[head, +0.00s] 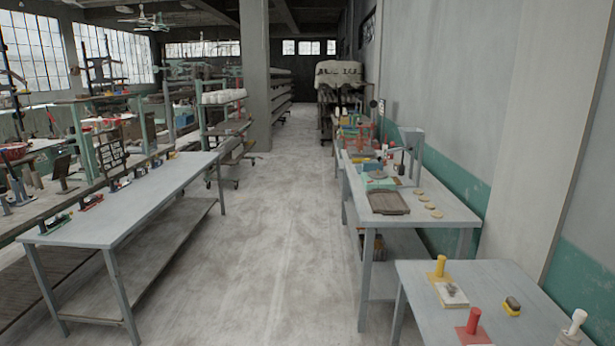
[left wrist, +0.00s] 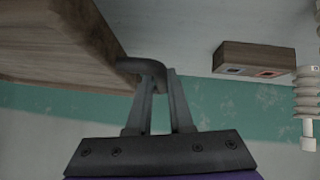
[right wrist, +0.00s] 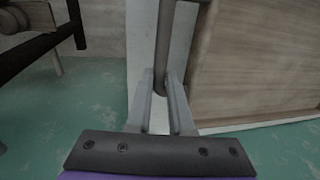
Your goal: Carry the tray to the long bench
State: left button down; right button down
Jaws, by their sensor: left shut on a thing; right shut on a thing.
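The wooden tray (left wrist: 60,45) shows at the upper left of the left wrist view, and its pale wooden side (right wrist: 255,65) shows at the right of the right wrist view. My left gripper (left wrist: 157,88) is shut on a dark curved handle (left wrist: 143,66) of the tray. My right gripper (right wrist: 160,88) is shut on a rod-like handle (right wrist: 164,45) beside the wooden side. The head view shows neither the grippers nor this tray. A long grey bench (head: 135,210) with a lower shelf stands at left in the head view; its top is largely bare.
A concrete aisle (head: 265,240) lies open ahead. At right stand a grey bench (head: 455,212) with a small brown tray (head: 388,203) and a nearer table (head: 405,274) with coloured-handled tools. Shelves (head: 222,135) and a pillar (head: 256,75) stand farther off.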

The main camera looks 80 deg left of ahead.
aim_at(132, 209)
jog(key=k, duration=0.4)
jog(key=k+u, duration=0.25)
jog(key=u, duration=3)
jog(key=i+l+u, duration=0.25)
jog(key=i, duration=0.15)
jog(key=i+l, duration=0.2)
jog(key=i, duration=0.25)
jog(key=i+l, duration=0.25)
jog(key=i, duration=0.2)
jog(key=i+l, duration=0.2)
jog(key=i, duration=0.25)
